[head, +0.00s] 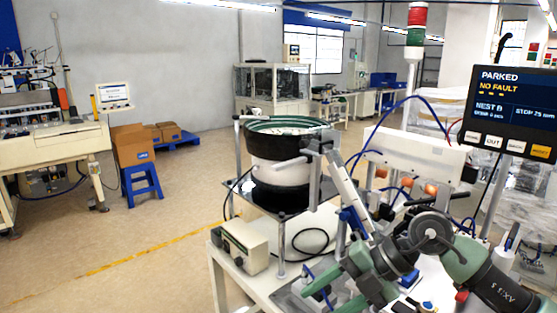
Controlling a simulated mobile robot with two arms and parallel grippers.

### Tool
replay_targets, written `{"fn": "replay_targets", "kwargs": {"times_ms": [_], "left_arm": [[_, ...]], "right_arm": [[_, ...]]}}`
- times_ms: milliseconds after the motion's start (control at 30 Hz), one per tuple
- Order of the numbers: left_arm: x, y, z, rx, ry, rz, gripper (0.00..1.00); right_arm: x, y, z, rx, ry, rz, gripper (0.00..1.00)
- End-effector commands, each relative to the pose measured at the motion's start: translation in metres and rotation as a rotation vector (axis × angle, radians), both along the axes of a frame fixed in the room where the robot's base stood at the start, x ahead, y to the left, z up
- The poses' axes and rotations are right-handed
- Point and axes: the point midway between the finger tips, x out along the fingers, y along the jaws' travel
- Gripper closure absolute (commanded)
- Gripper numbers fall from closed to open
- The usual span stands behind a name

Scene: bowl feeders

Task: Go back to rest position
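My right arm comes in from the lower right, and its green gripper (322,295) is over the front of the white machine table (213,270). Its two fingers point left and look spread apart, with nothing seen between them. My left gripper is not in view. The bowl feeder (277,172), with a green-rimmed bowl on a white drum, stands on the table behind my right gripper. A screen (515,100) at upper right reads PARKED, NO FAULT.
A beige control box (245,246) sits at the table's left edge. A sloping metal track (346,188) runs from the bowl toward my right arm. A blue stool (141,184) and cardboard boxes (133,146) stand far left. The floor left of the table is clear.

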Motion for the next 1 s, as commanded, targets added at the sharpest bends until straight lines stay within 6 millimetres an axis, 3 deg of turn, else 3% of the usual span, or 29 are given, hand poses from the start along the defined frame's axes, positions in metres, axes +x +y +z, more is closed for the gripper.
{"fn": "replay_targets", "kwargs": {"times_ms": [33,100,200,267,333,400,467,567,633,733,900,1000], "left_arm": [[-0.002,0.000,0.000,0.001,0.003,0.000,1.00],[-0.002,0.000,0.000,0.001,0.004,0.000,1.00],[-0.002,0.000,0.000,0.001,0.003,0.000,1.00],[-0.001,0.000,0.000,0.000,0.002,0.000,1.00],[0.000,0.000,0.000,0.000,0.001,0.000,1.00],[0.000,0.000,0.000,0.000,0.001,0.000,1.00],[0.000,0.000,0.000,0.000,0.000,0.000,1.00],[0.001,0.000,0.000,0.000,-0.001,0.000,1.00],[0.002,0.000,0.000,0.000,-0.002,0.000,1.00],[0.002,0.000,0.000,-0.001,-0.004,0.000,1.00],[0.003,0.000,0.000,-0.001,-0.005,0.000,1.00],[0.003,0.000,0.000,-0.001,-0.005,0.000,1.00]], "right_arm": [[-0.013,0.035,0.005,0.153,-0.010,0.033,0.48],[-0.025,0.075,0.030,0.397,-0.040,0.036,0.48],[-0.031,0.106,0.073,0.728,-0.070,-0.041,0.48],[-0.027,0.108,0.097,0.907,-0.077,-0.134,0.48],[-0.017,0.099,0.118,1.090,-0.077,-0.281,0.48],[-0.001,0.078,0.127,1.237,-0.065,-0.468,0.48],[0.013,0.053,0.123,1.330,-0.043,-0.653,0.48],[0.032,0.004,0.092,1.402,0.017,-0.997,0.48],[0.037,-0.031,0.053,1.389,0.079,-1.252,0.48],[0.026,-0.070,-0.013,1.288,0.185,-1.573,0.48],[-0.032,-0.109,-0.121,0.983,0.399,-1.983,0.48],[-0.077,-0.119,-0.167,0.787,0.519,-2.129,0.48]]}}
